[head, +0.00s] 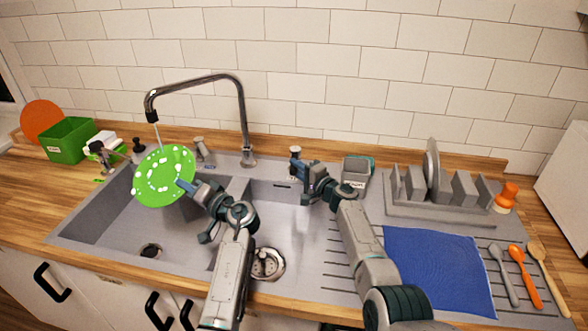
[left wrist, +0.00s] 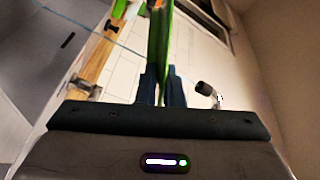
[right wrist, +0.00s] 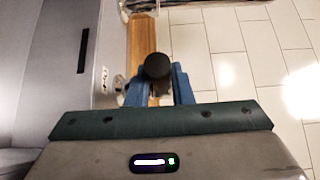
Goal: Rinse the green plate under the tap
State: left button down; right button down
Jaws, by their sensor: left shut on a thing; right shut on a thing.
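The green plate (head: 163,176) has white spots or blobs across its face. It is tilted up over the left basin, under the spout of the chrome tap (head: 243,115). A thin stream of water (head: 158,135) runs from the spout to the plate's upper edge. My left gripper (head: 186,186) is shut on the plate's right side; the left wrist view shows the plate edge-on (left wrist: 158,45) between the fingers. My right gripper (head: 300,165) is shut on a dark round knob (right wrist: 157,67) behind the right basin; its base is partly hidden by the gripper.
A grey dish rack (head: 440,212) with a plate stands at the right, behind a blue cloth (head: 437,270). A grey spoon, an orange spoon (head: 525,273) and a wooden spoon lie beside the cloth. A green box (head: 70,140) stands at the left. The right basin (head: 290,222) holds no dishes.

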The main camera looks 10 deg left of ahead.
jog(key=shift+d+f+n+g+y, duration=0.1)
jog(key=shift+d+n+g+y, duration=0.4)
jog(key=shift+n+g+y, duration=0.25)
jog(key=c, duration=1.3)
grip_release()
jog(key=shift+w, duration=0.1)
